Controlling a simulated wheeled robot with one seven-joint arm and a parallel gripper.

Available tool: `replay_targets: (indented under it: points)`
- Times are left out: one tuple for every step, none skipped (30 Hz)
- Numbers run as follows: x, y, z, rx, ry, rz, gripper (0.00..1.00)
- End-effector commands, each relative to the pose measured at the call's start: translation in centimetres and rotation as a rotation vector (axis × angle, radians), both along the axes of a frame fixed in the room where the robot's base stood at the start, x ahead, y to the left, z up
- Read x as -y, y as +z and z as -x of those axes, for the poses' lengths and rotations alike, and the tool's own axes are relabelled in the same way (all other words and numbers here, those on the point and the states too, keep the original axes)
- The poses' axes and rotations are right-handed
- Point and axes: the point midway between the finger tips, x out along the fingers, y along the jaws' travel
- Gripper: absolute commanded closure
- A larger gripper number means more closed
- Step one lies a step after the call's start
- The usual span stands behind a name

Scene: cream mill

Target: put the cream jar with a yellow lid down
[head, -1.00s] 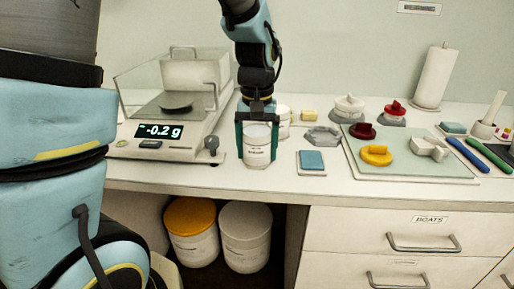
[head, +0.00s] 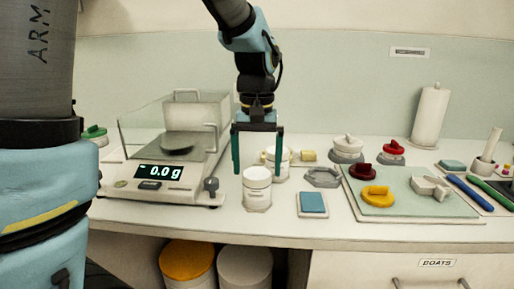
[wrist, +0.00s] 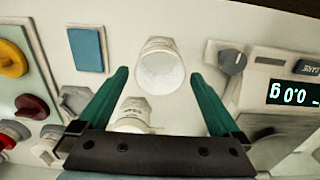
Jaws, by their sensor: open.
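A white labelled jar (head: 257,190) stands upright on the counter near its front edge, right of the scale. No lid shows on it; its top looks open and pale inside in the wrist view (wrist: 160,72). My gripper (head: 258,174) is open above the jar, its green fingers apart on either side and clear of it. In the wrist view the fingers (wrist: 159,75) spread around the jar's outline. A yellow lid-like piece with a raised grip (head: 376,196) lies on the pale green mat. A second white jar (head: 281,165) stands behind, partly hidden by my gripper.
A scale (head: 160,188) reading 0.0 g stands close on the left. A blue pad (head: 312,203) lies right of the jar, with a grey hexagonal piece (head: 323,177) behind it. The mat (head: 428,206) holds red, yellow and white pieces. Tubs (head: 187,262) stand below the counter.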

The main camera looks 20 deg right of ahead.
Motion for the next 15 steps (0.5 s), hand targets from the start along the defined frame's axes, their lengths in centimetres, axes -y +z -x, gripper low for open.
replay_targets:
  points:
    - [0.1, 1.1, -0.1, 0.004, 0.000, 0.004, 0.00]
    - [0.1, 1.6, -0.1, 0.004, 0.000, 0.004, 0.00]
    - [0.0, 2.3, 0.0, 0.003, 0.000, 0.003, 0.00]
    - [0.1, 2.7, -0.1, 0.003, 0.000, 0.004, 0.00]
    - [0.1, 3.1, -0.1, 0.002, 0.000, 0.002, 0.00]
    - [0.1, 3.6, -0.1, 0.002, 0.000, 0.002, 0.00]
    - [0.0, 3.9, -0.1, 0.002, 0.000, 0.002, 0.00]
    - [0.0, 4.2, 0.0, 0.001, 0.000, 0.002, 0.00]
    - [0.0, 4.5, 0.0, 0.001, 0.000, 0.002, 0.00]
    - [0.0, 4.6, 0.0, 0.000, 0.000, 0.001, 0.00]
    - [0.0, 4.7, 0.0, 0.000, 0.000, 0.000, 0.00]
    - [0.0, 4.8, 0.0, -0.001, 0.000, 0.000, 0.00]
    - [0.0, 4.9, 0.0, -0.001, 0.000, 0.000, 0.00]
    - [0.0, 4.9, 0.0, -0.001, 0.000, 0.000, 0.00]
    - [0.0, 4.9, 0.0, -0.001, 0.000, 0.000, 0.00]
